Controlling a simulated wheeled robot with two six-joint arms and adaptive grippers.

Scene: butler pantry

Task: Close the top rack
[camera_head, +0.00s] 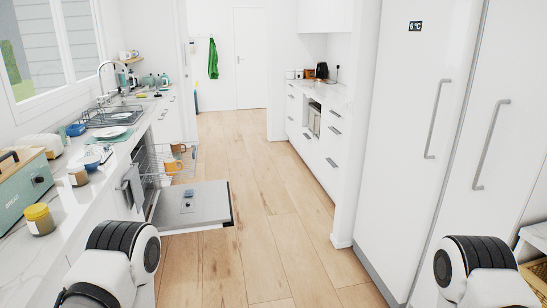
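The dishwasher stands under the left counter with its door (190,205) folded down flat over the floor. The top rack (178,164), a wire basket, is pulled out above the door. Orange mugs (172,167) sit in it, one of them near its far end. White and black links of both my arms show at the bottom left and bottom right edges. Neither gripper shows, so how they stand cannot be seen. The lower rack is not clearly visible.
Tall white fridge doors (418,100) stand at the right. The wooden floor (275,215) between is clear.

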